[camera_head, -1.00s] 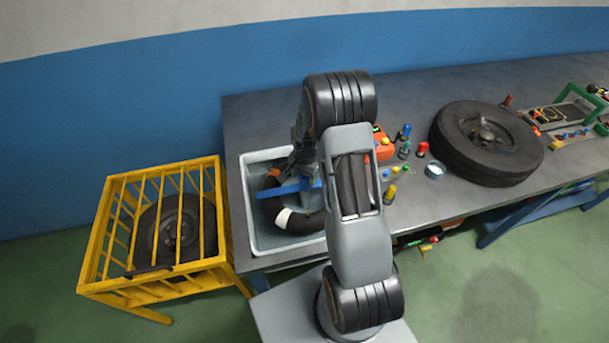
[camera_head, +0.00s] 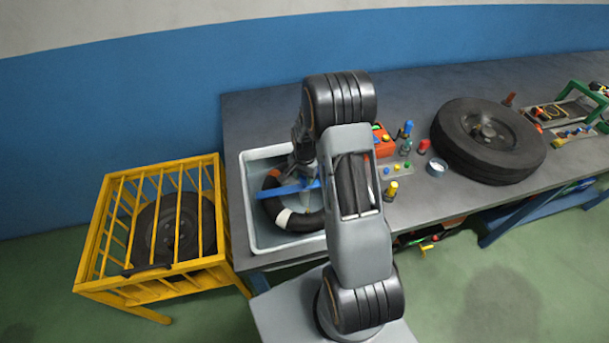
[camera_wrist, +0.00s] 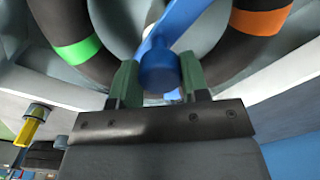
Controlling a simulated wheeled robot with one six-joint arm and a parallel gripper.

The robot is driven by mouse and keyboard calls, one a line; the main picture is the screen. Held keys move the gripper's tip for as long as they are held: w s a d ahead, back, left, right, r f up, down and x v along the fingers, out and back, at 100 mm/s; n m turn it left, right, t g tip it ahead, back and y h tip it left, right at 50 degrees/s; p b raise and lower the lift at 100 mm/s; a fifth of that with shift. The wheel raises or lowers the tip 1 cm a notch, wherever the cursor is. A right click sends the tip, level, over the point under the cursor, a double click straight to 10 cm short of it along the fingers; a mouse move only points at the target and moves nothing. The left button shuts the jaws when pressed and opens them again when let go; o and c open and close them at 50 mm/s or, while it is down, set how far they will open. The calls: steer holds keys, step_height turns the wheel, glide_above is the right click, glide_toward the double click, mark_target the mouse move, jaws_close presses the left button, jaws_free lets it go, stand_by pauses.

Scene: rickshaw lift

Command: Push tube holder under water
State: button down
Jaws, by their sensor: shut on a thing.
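The blue tube holder (camera_head: 291,189) lies across the black inner tube (camera_head: 271,209) inside the grey-white water basin (camera_head: 261,242) at the left end of the bench. The tube carries coloured bands, white and orange among them in the head view. In the wrist view, my gripper (camera_wrist: 160,82) is shut on the round blue knob of the tube holder (camera_wrist: 158,66), with one green finger on each side. The black tube (camera_wrist: 112,62) curves on both sides, with a green band at left and an orange band at right. In the head view my arm hides the gripper's fingers. The water level is hard to tell.
A yellow cage (camera_head: 92,262) with a wheel inside stands left of the bench (camera_head: 262,105). Right of the basin are an orange box (camera_head: 383,143), small coloured bottles and a large tyre (camera_head: 487,138).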

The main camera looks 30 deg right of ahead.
mark_target(305, 187)
step_height(305, 187, down, 7)
steer(key=b, duration=0.4)
steer(key=shift+b, duration=0.4)
steer(key=shift+s+r, duration=0.15)
steer(key=c, duration=1)
jaws_free()
steer(key=shift+c, duration=0.2)
steer(key=shift+o, duration=2.1)
steer(key=shift+r, duration=0.1)
step_height(305, 187, up, 14)
steer(key=shift+f+b, duration=0.2)
steer(key=shift+b, duration=0.2)
